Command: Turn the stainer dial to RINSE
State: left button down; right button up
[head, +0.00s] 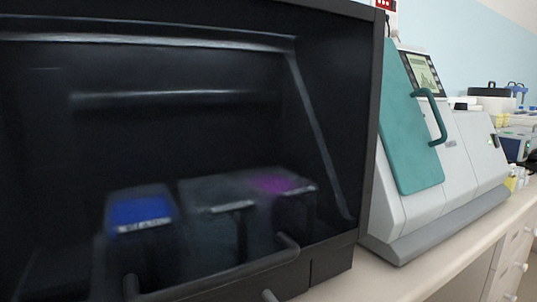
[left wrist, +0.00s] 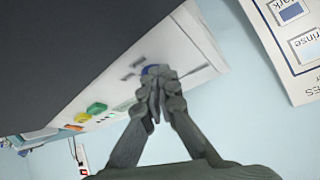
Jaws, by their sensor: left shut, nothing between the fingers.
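My left gripper (left wrist: 159,82) shows in the left wrist view with its fingers shut together and nothing between them. Its tips overlap a small blue part (left wrist: 155,69) on a white panel (left wrist: 196,63), mostly hidden behind them. I cannot tell whether this is the dial, whether the tips touch it, or where it points. Green (left wrist: 97,108) and yellow (left wrist: 83,117) parts sit further along the panel. A dark-framed cabinet with a clear front (head: 368,130) fills the left of the head view. Neither gripper shows in the head view.
A sign (left wrist: 289,48) with the word "rinse" is at the upper right of the left wrist view. A white machine (head: 468,150) with a teal lid (head: 407,125) stands right of the cabinet in the head view. The bench (head: 455,262) has a clear strip in front.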

pick_arm(q)
jog(key=shift+d+f, duration=0.1)
jog(key=shift+d, duration=0.9)
jog(key=shift+w+d, duration=0.1)
jog(key=shift+d, duration=0.15)
jog(key=shift+f, duration=0.1)
jog(key=shift+s+f, duration=0.1)
jog(key=shift+s, duration=0.15)
jog(key=shift+s+d+r, duration=0.2)
jog(key=shift+s+r, duration=0.15)
jog(key=shift+r, duration=0.55)
jog(key=shift+s+d+r, duration=0.25)
jog(key=shift+s+r, duration=0.05)
jog(key=shift+r, duration=0.65)
jog(key=shift+s+d+r, duration=0.2)
jog(key=shift+s+r, duration=0.15)
jog(key=shift+r, duration=0.55)
